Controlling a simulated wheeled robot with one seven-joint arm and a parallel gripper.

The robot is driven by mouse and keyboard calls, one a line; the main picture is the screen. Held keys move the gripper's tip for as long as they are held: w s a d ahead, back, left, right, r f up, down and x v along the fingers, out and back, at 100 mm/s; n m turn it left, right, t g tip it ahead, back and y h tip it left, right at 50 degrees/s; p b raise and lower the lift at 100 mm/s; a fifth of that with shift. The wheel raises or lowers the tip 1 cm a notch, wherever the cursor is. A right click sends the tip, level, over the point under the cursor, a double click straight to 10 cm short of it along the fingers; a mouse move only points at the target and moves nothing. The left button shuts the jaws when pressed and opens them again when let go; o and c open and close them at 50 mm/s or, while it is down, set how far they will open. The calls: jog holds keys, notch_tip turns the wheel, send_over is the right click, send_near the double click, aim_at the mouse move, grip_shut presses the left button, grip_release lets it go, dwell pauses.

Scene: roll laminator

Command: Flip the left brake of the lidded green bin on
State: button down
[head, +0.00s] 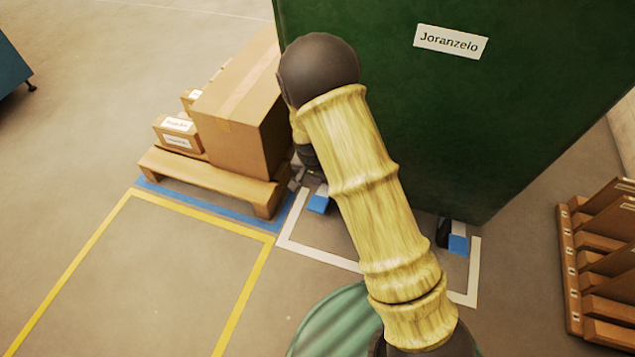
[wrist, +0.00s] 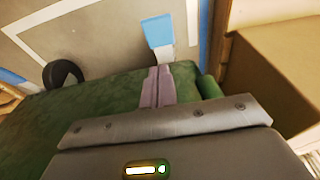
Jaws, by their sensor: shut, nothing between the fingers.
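The green bin (head: 470,120) fills the upper right of the head view, with a "Joranzelo" label (head: 450,41); no lid is in view. Its left brake, a blue pedal (head: 318,204), sits low near the bin's left front corner; it also shows in the wrist view (wrist: 157,30) on a pale lever. A second blue pedal (head: 458,244) is at the right front, beside a dark caster. My gripper (wrist: 157,72) is shut and empty, its fingertips pointing at the left pedal; whether they touch it I cannot tell. In the head view my arm partly hides it.
A wooden pallet (head: 215,184) with a large cardboard box (head: 237,115) and smaller boxes stands close to the left of the bin. A wooden rack (head: 605,270) is at the right. The yellow-taped floor area (head: 150,275) at front left is clear.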

jog(key=b, duration=0.6)
send_over(319, 204)
jog(key=x, duration=0.3)
jog(key=s+x, duration=0.1)
jog(key=x, duration=0.2)
jog(key=s+a+x, duration=0.1)
jog(key=x, duration=0.2)
jog(key=shift+f, duration=0.6)
jog(key=shift+s+f+b, duration=0.15)
jog(key=shift+f+b, duration=0.3)
jog(key=shift+f, duration=0.3)
